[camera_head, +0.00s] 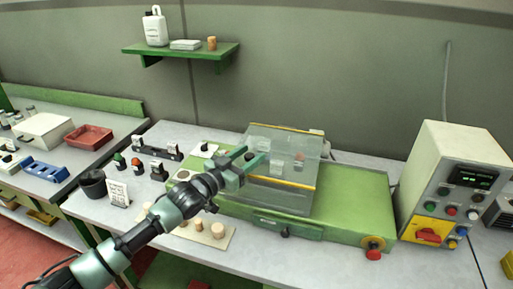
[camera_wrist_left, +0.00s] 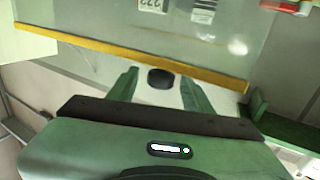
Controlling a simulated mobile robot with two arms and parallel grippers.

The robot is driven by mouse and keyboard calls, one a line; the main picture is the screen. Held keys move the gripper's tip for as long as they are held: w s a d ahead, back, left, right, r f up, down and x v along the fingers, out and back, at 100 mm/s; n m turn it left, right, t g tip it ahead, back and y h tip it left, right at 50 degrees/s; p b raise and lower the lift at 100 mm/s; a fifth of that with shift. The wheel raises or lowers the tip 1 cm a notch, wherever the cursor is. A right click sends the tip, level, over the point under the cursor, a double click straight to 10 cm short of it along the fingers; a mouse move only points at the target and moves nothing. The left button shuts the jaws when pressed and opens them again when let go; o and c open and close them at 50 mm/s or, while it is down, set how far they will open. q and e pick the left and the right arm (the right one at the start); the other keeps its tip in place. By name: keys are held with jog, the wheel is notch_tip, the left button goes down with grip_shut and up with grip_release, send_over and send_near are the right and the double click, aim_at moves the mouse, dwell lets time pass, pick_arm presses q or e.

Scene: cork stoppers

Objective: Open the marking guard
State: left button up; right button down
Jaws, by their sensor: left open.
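The marking guard (camera_head: 296,200) is a clear panel box with yellow strips, standing over the green machine. In the left wrist view its clear panel (camera_wrist_left: 110,28) fills the top, with a yellow strip along its edge. My left gripper (camera_head: 254,159) is open at the guard's upper left, its fingers overlapping the panel in the head view. In the left wrist view a black knob (camera_wrist_left: 160,78) shows between the two open fingers (camera_wrist_left: 158,92), just past the yellow strip. I cannot tell whether the fingers touch it. My right gripper is not in view.
A grey control box (camera_head: 446,160) with buttons and a red switch stands at the right. A red button (camera_head: 374,254) is on the machine's front right. Cork pieces (camera_head: 218,230) lie on a board at the front. A black cup (camera_head: 92,184) stands at the left.

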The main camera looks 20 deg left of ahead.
aim_at(256, 151)
pick_arm(q)
jog(key=x, duration=0.3)
jog(key=shift+w+f, duration=0.1)
jog(key=shift+d, duration=0.1)
jog(key=shift+c, duration=0.5)
grip_shut()
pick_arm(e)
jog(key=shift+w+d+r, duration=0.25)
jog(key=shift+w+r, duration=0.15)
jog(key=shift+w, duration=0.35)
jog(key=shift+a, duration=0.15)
